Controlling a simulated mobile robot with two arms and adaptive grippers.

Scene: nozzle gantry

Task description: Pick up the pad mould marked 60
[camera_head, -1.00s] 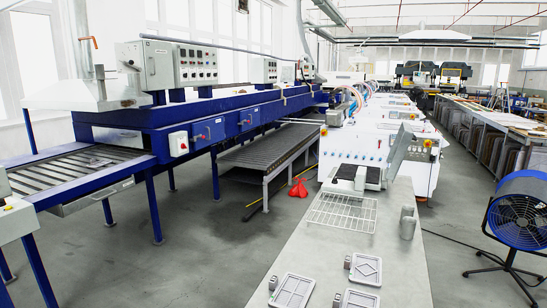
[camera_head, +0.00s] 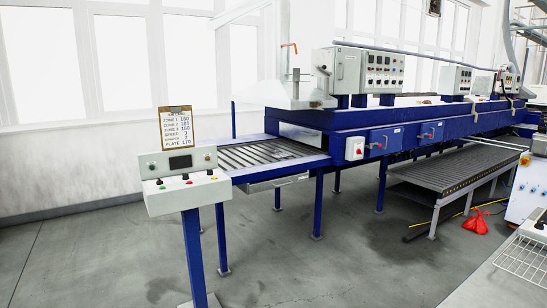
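No pad mould shows in the head view now, so I cannot make out one marked 60. Neither of my grippers is in view. A grey worktable (camera_head: 482,288) comes in at the lower right corner. Part of a white wire rack (camera_head: 524,262) lies on it, cut off by the right edge.
A long blue conveyor machine (camera_head: 300,120) runs to the right. A control post (camera_head: 182,180) with a clipboard (camera_head: 176,128) listing zone settings stands at its near end. A dark slatted bench (camera_head: 455,168) and a red bag (camera_head: 476,222) are at right. The floor in front is clear.

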